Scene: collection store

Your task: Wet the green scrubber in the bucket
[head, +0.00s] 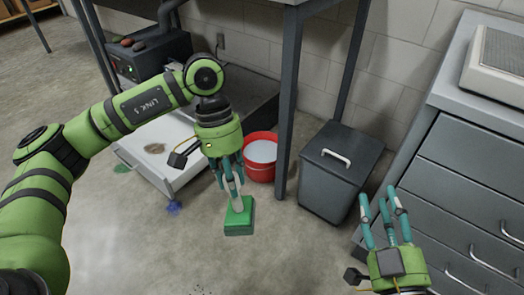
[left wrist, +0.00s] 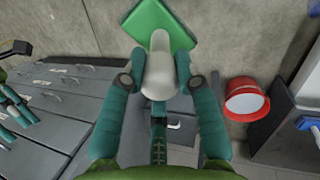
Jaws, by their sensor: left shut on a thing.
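The green scrubber (head: 239,218) is a green block with a pale upright handle. My left gripper (head: 232,192) is shut on the handle and holds the scrubber upright, block downward. The left wrist view shows the pale handle between the teal fingers (left wrist: 157,70) and the green block (left wrist: 150,18) beyond them. The red bucket (head: 259,172) stands behind and a little right of the scrubber, with a pale surface inside. The scrubber is outside the bucket. The bucket also shows in the left wrist view (left wrist: 232,112). My right gripper (head: 385,203) is open and empty.
A dark table leg (head: 288,110) rises just right of the bucket. A grey lidded bin (head: 325,190) and a grey drawer cabinet (head: 465,175) stand further right. A low white platform (head: 182,165) is left of the bucket. The floor in front is clear.

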